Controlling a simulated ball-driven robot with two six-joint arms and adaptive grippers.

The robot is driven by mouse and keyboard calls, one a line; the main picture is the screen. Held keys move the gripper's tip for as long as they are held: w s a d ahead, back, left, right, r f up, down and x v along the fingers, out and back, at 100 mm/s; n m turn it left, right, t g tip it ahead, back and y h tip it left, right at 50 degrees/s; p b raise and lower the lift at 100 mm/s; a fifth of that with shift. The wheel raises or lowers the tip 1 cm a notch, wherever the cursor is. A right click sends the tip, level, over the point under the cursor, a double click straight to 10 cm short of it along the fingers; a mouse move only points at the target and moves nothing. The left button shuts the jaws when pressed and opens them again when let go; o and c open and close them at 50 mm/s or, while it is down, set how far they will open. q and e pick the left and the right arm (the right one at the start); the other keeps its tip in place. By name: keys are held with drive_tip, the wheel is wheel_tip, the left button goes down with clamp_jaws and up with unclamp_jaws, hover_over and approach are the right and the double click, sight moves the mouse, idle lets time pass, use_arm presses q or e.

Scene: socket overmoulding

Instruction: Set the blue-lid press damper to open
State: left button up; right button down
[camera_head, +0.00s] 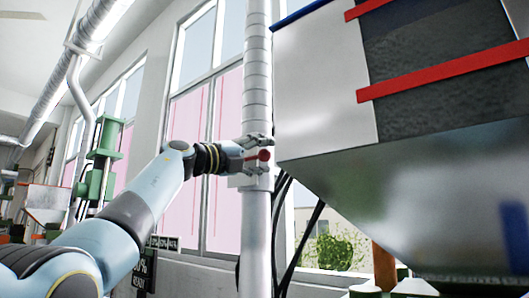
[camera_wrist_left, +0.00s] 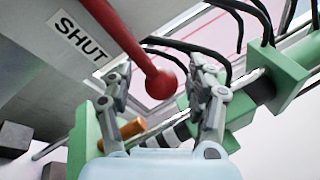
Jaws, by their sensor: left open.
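The damper is on a pale vertical duct (camera_head: 257,85) beside the large hopper with a blue top edge (camera_head: 300,12). Its red lever (camera_wrist_left: 117,32) ends in a round red knob (camera_wrist_left: 160,83); the knob also shows in the head view (camera_head: 264,155). The lever runs near a white label reading SHUT (camera_wrist_left: 76,36). My left gripper (camera_head: 261,156) is open, with its fingers on either side of the knob. In the left wrist view, I cannot tell whether either finger touches it. My right gripper is not in view.
The grey hopper (camera_head: 430,170) with red bands fills the right side, close to the gripper. Black cables (camera_head: 275,235) hang behind the duct. Green machine parts (camera_head: 100,165) stand at the left, before tall windows. A dark sign (camera_head: 147,268) is low in the middle.

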use_arm(q)
drive_tip(key=shift+w+d, duration=0.15)
drive_tip(key=shift+c, duration=0.3)
clamp_jaws()
drive_tip(key=shift+d+f, duration=0.1)
drive_tip(key=shift+w+d+f, duration=0.1)
drive_tip(key=shift+w+f, duration=0.05)
